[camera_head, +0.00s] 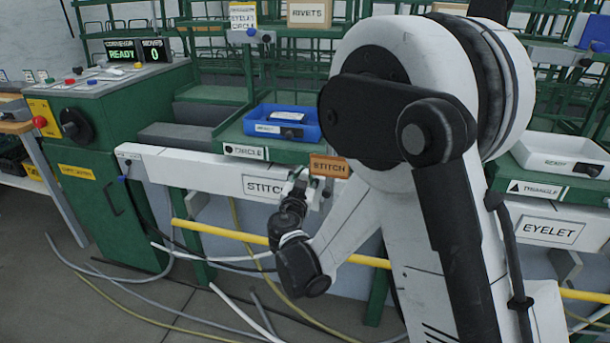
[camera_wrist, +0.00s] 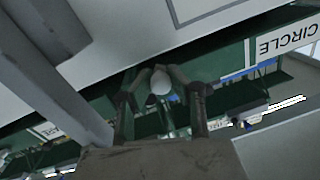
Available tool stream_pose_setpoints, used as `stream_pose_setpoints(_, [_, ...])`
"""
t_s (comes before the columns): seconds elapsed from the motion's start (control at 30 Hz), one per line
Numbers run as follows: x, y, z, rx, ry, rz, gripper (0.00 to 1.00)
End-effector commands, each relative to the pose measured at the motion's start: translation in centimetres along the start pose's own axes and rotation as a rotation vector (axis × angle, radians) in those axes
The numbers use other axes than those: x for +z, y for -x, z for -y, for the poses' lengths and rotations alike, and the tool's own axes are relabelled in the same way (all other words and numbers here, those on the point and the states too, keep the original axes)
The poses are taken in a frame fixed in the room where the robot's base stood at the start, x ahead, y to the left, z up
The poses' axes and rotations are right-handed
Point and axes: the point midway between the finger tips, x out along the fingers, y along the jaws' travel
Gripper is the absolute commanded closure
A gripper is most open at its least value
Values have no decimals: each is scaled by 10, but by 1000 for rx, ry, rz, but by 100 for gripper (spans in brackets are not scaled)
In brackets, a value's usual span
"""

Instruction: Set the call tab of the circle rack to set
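The circle rack carries a white CIRCLE label (camera_head: 244,151) on its green front edge. The label shows upside down in the wrist view (camera_wrist: 288,38). My gripper (camera_head: 298,188) is low in front of the rack, beside the white STITCH panel (camera_head: 264,188) and below the orange STITCH tag (camera_head: 328,166). In the wrist view my gripper's fingers (camera_wrist: 161,80) reach toward the green edge, with a small round white knob (camera_wrist: 160,83) between their tips. Whether the fingers touch it is unclear. I cannot identify the call tab or its setting for certain.
A blue tray (camera_head: 282,124) sits on the circle rack. To the right is a white tray (camera_head: 562,158) above the TRIANGLE label (camera_head: 537,190). A yellow rail (camera_head: 225,232) runs below the racks. A green console (camera_head: 105,150) stands left. Cables lie on the floor.

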Motion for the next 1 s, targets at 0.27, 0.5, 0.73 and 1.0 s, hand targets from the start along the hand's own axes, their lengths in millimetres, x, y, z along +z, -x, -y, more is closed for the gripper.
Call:
stream_pose_setpoints(0.27, [0,-1,-1,1,14,1,100])
stream_pose_setpoints(0.5, [2,-1,-7,5,147,11,100])
stream_pose_setpoints(0.73, [2,-1,-8,5,191,13,100])
stream_pose_setpoints(1.0, [2,-1,-8,6,189,13,73])
